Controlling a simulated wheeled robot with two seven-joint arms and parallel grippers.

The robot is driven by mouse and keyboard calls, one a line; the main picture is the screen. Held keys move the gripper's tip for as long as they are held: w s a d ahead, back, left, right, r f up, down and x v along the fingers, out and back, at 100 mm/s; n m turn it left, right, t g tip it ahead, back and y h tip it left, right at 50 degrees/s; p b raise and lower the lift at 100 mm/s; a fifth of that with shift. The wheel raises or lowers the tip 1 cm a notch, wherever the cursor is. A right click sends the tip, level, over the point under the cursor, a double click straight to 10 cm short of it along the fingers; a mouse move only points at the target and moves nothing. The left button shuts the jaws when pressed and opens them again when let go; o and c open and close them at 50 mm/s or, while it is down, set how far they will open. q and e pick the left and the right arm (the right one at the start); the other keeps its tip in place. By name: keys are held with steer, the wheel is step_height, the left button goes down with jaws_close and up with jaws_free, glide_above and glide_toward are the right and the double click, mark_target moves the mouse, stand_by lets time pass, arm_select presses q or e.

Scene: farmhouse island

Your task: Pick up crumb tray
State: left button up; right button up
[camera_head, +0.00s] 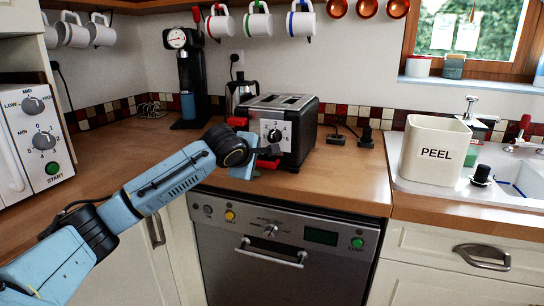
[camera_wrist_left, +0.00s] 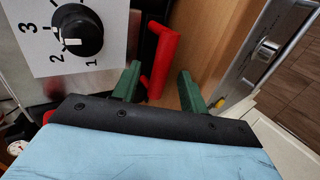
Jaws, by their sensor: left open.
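The toaster (camera_head: 297,133) is black and silver with a numbered dial and stands on the wooden counter. A red handle (camera_head: 268,177), which looks like the crumb tray's, shows low at the toaster's front. My left gripper (camera_head: 270,158) is right at the toaster's front and hides part of it. In the left wrist view the red handle (camera_wrist_left: 163,52) stands between the two green fingers of my open left gripper (camera_wrist_left: 159,70), with gaps on both sides. The tray's body is hidden. My right gripper is out of view.
A dishwasher (camera_head: 290,255) is under the counter (camera_head: 345,175) edge. A PEEL bin (camera_head: 433,172) is by the sink. Counter right of the toaster is mostly free.

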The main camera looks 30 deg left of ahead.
arm_select(q)
jaws_close()
stand_by(0.5)
